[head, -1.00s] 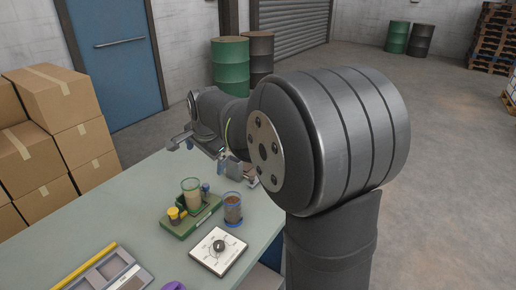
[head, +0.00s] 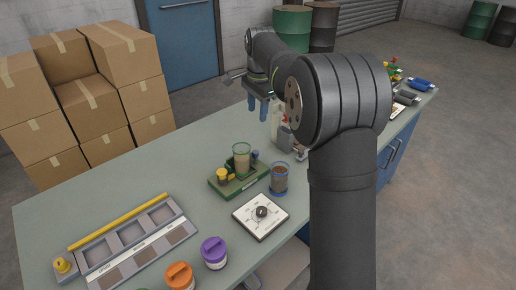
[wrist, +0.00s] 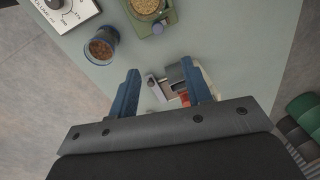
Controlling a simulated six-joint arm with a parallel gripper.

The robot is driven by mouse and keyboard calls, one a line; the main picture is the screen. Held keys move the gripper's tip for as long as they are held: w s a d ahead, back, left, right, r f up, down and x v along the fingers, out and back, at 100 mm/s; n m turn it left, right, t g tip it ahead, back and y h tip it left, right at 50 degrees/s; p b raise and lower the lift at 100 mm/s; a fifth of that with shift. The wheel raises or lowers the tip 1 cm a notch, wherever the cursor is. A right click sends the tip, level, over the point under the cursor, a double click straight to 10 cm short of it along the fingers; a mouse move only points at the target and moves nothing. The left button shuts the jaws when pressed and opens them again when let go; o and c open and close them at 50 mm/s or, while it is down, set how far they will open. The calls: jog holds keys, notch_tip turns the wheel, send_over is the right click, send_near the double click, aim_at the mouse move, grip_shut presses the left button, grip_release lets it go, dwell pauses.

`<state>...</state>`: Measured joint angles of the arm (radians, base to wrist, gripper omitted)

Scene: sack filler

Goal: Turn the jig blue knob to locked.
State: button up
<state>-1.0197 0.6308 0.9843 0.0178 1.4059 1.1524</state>
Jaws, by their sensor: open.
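The green jig (head: 225,187) sits on the table, holding a clear green-rimmed cup of pale grain (head: 241,161). A yellow knob (head: 222,175) stands at its front left. The small blue knob (head: 255,156) is at its right, partly hidden by the cup; its setting cannot be read. My gripper (head: 258,107) is open and empty, blue fingers pointing down, above and beyond the jig. The wrist view shows my gripper (wrist: 161,88) apart from the knob.
A blue-rimmed cup of brown grain (head: 279,179) stands close right of the jig. A white dial plate (head: 255,222) lies in front. A metal clamp-like device (wrist: 171,84) is below my fingers. Purple (head: 214,252) and orange jars (head: 179,275) and a grey tray (head: 140,243) are nearer. Table left of the jig is clear.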

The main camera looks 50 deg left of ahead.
send_near(256, 152)
jog(key=shift+g+h, duration=0.3)
jog(key=f, duration=0.5)
jog(key=a+f, duration=0.1)
jog(key=f, duration=0.2)
jog(key=shift+w+f, duration=0.3)
jog(key=shift+c, duration=0.3)
grip_shut()
